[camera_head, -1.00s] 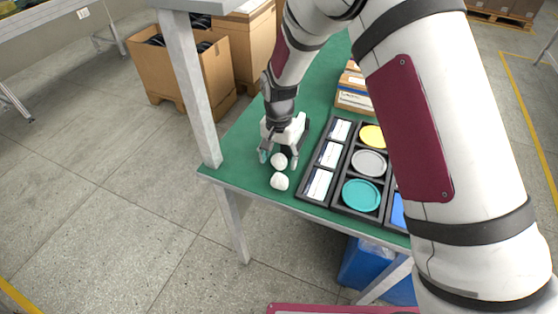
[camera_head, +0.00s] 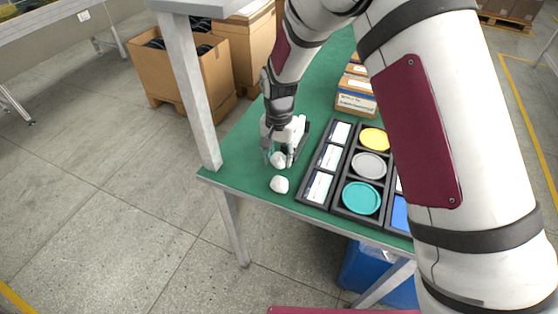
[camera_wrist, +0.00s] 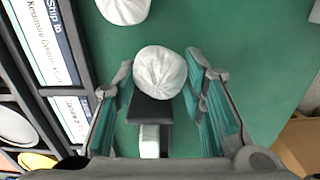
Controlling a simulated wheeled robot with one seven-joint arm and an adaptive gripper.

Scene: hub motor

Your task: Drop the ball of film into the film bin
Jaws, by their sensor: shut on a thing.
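Two crumpled white balls, which look like balls of film, are at the table's near left corner. My gripper (camera_head: 279,158) points down there and is shut on the farther ball (camera_head: 279,160). In the wrist view this held ball (camera_wrist: 160,72) sits between the teal-padded fingers of my gripper (camera_wrist: 160,80). The other ball (camera_head: 279,184) lies free on the green top, just nearer the table's front edge; it also shows, cut off, at the top of the wrist view (camera_wrist: 124,8). A blue bin (camera_head: 362,264) stands under the table, partly hidden; I cannot read any label on it.
A black tray (camera_head: 317,203) with labelled cards and coloured round lids is close to the right of my gripper. Cardboard boxes (camera_head: 356,100) stand behind it on the green table (camera_head: 235,165). A grey post (camera_head: 190,90) rises at the left. My arm hides the table's right side.

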